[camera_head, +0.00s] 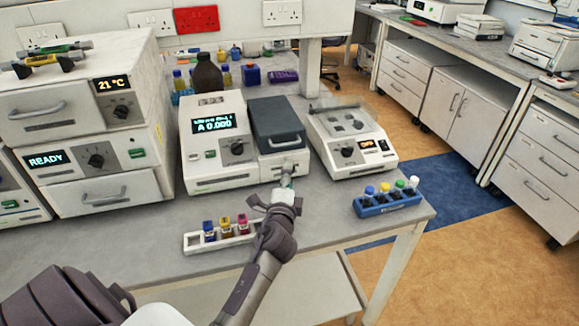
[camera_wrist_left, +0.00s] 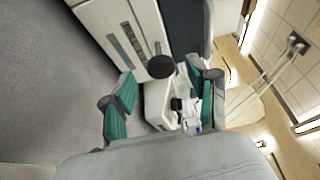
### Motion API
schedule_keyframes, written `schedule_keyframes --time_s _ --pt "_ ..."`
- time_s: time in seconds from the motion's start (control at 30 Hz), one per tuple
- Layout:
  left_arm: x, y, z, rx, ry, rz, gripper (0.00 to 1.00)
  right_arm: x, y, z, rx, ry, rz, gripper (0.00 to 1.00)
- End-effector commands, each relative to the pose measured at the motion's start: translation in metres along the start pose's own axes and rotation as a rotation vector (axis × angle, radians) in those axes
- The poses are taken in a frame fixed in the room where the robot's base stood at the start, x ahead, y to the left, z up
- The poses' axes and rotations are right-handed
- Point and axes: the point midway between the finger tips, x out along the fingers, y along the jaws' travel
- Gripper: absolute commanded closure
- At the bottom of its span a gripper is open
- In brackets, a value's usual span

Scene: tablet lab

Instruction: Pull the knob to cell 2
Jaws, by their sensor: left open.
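The spectrophotometer (camera_head: 215,165) stands on the bench with a lit display reading A 0.000 and a dark grey lid (camera_head: 275,122) at its right. In the left wrist view, a round dark knob (camera_wrist_left: 160,67) is at its front, seen end-on. My left gripper (camera_head: 286,181) is at the lower right front of this instrument, its fingers pointing towards it. In the wrist view its teal fingers (camera_wrist_left: 161,80) are open, one on each side of the knob, with visible gaps. In the head view the gripper largely hides the knob. The cell positions are hidden. My right gripper is not in view.
A white rack (camera_head: 192,246) with coloured cuvettes lies left of my left forearm. A blue rack (camera_head: 372,209) with capped vials stands at the right bench edge. A second instrument (camera_head: 350,172) reading OFF stands right of the spectrophotometer. Bottles (camera_head: 207,75) stand behind.

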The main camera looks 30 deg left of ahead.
Motion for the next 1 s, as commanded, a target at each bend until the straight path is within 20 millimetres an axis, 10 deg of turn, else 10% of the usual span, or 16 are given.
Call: schedule_keyframes --time_s 0.6,1.0 --pt "0.035 0.000 0.000 0.000 0.001 0.000 0.41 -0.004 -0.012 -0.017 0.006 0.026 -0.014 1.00" --pt "0.035 0.000 0.000 0.000 0.001 0.000 1.00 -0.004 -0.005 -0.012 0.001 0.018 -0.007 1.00"
